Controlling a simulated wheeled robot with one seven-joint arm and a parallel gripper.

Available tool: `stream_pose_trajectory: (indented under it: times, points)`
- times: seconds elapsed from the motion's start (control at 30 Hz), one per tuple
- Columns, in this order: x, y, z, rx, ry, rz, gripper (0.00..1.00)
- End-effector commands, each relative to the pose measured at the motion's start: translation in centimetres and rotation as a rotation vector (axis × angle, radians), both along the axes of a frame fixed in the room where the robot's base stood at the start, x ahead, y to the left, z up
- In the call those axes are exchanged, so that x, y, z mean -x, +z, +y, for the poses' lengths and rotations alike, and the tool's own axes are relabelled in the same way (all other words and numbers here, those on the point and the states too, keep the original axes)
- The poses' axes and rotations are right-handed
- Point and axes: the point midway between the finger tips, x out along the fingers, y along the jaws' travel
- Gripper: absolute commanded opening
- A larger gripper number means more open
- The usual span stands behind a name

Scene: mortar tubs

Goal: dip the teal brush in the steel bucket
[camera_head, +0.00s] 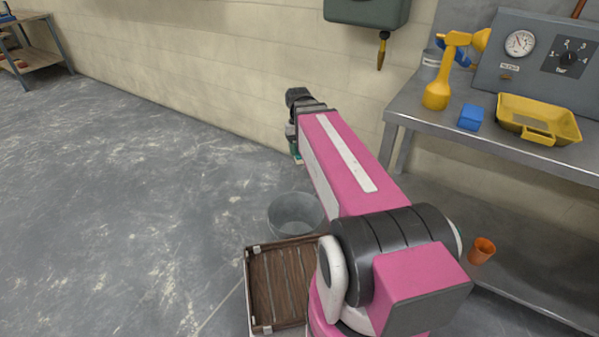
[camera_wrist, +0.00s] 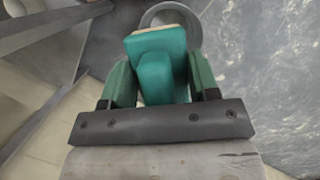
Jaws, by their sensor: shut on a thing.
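The teal brush (camera_wrist: 158,62) is held between the two green fingers of my gripper (camera_wrist: 160,85) in the wrist view. A pale edge shows at its far end. The steel bucket (camera_head: 296,213) stands on the floor in the head view, left of my pink arm, and looks empty from here. In the wrist view the bucket's round rim (camera_wrist: 190,18) shows beyond the brush, which partly covers it. The brush appears above and apart from the bucket. In the head view my gripper (camera_head: 296,150) is mostly hidden behind my arm.
A brown slatted crate (camera_head: 249,290) sits on the floor in front of the bucket. An orange cup (camera_head: 482,250) is below.

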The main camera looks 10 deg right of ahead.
Motion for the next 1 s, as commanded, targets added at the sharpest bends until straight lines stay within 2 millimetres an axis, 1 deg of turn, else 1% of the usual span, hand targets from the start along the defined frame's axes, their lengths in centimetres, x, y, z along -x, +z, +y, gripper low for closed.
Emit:
stream_pose_trajectory:
  times: [0.03,0.1,0.27,0.43,0.67,1.0]
  points:
    - [-0.9,-1.0,0.0,0.000,0.000,0.001,0.36]
    - [-1.8,-2.4,0.0,0.000,0.000,0.003,0.36]
    - [-3.6,-5.8,0.0,0.000,0.001,0.002,0.36]
    - [-5.3,-9.6,0.0,0.000,0.001,0.003,0.36]
    - [-7.2,-15.0,0.0,0.000,0.001,0.002,0.36]
    - [-9.2,-23.6,0.0,-0.001,0.001,0.003,0.36]
